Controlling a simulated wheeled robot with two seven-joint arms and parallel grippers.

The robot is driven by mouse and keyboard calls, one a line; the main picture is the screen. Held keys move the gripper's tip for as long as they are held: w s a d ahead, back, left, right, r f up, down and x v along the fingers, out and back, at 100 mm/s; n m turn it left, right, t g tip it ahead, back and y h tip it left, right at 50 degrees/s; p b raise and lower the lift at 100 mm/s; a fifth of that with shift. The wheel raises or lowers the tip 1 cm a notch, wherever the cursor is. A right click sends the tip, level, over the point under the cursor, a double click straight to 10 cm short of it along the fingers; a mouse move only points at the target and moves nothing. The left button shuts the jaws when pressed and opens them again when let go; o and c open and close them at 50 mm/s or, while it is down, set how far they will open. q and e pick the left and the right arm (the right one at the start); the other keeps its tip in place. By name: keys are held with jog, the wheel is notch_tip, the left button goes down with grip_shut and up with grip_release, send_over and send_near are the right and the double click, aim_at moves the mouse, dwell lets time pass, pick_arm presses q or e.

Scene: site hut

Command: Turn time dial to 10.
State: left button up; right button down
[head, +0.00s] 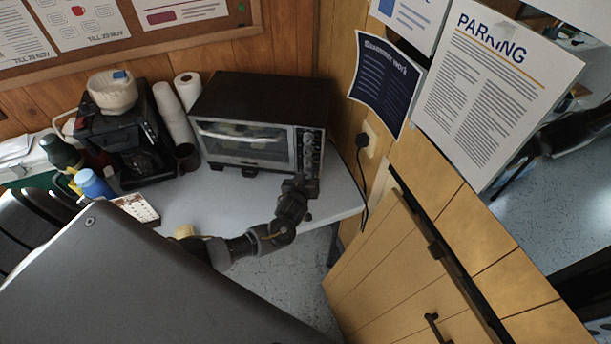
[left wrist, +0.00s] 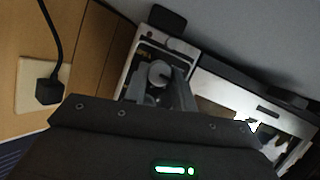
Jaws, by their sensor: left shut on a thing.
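The toaster oven (head: 262,95) stands on the light table with its door closed and a column of round dials (head: 308,150) down the right of its front. My left gripper (head: 300,184) is at the bottom of that column. In the left wrist view, which shows the oven upside down, my left gripper's fingers (left wrist: 177,92) are shut on the lowest dial, the time dial (left wrist: 159,72). The dial's scale marks and pointer are too small to read. The fingers and gripper body hide the other dials in that view. My right gripper is not in view.
A black coffee machine (head: 118,140), paper rolls (head: 174,112) and bottles stand left of the oven on the table (head: 225,200). A wall socket (head: 371,140) with a hanging black cable is to the right. A wooden cabinet (head: 395,270) stands right of the table.

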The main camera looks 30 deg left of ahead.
pick_arm(q)
jog(key=m+y+p, duration=0.1)
jog(key=m, duration=0.1)
jog(key=shift+d+m+g+y, duration=0.15)
jog(key=shift+m+g+y, duration=0.15)
jog(key=shift+y, duration=0.1)
jog(key=shift+w+d+m+y+p, duration=0.1)
jog(key=shift+m+y+p, duration=0.3)
jog(key=shift+m, duration=0.2)
jog(key=shift+f+m+g+y, duration=0.1)
jog(key=shift+m+g+y, duration=0.2)
jog(key=shift+m+y, duration=0.55)
jog(key=m+b, duration=0.1)
jog(key=m+y+b, duration=0.1)
jog(key=m, duration=0.1)
jog(key=shift+w+d+f+m+y, duration=0.1)
jog(key=shift+d+f+m+y, duration=0.05)
jog(key=shift+f+m+y, duration=0.1)
jog(key=shift+m+y+b, duration=0.8)
jog(key=shift+m+b, duration=0.15)
jog(key=shift+m, duration=0.65)
jog(key=shift+r, duration=0.1)
jog(key=o, duration=1)
